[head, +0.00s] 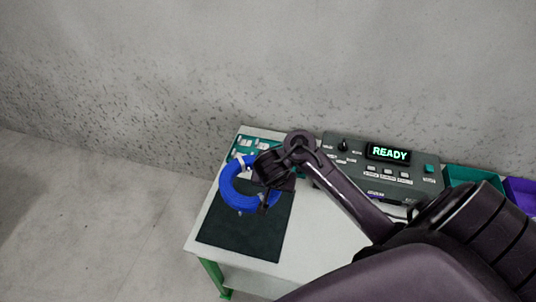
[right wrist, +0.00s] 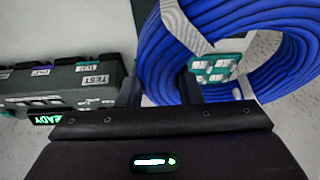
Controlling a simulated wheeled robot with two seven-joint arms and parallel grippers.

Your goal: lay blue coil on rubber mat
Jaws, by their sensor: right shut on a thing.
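The blue coil (head: 234,196) is a ring of cable with pale ties, seen over the upper part of the dark rubber mat (head: 240,236) on the table. My right gripper (head: 270,183) is shut on the coil at its right side. In the right wrist view the coil (right wrist: 285,75) fills the upper right, with a grey tie on it. I cannot tell whether the coil touches the mat or hangs above it. The mat's lower part is bare. My left gripper is not in view.
A teal board with white parts (head: 245,142) lies behind the coil. A grey device with a READY display (head: 389,152) stands to the right, with teal (head: 470,174) and purple (head: 522,190) bins beyond. The table's left edge is close to the coil.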

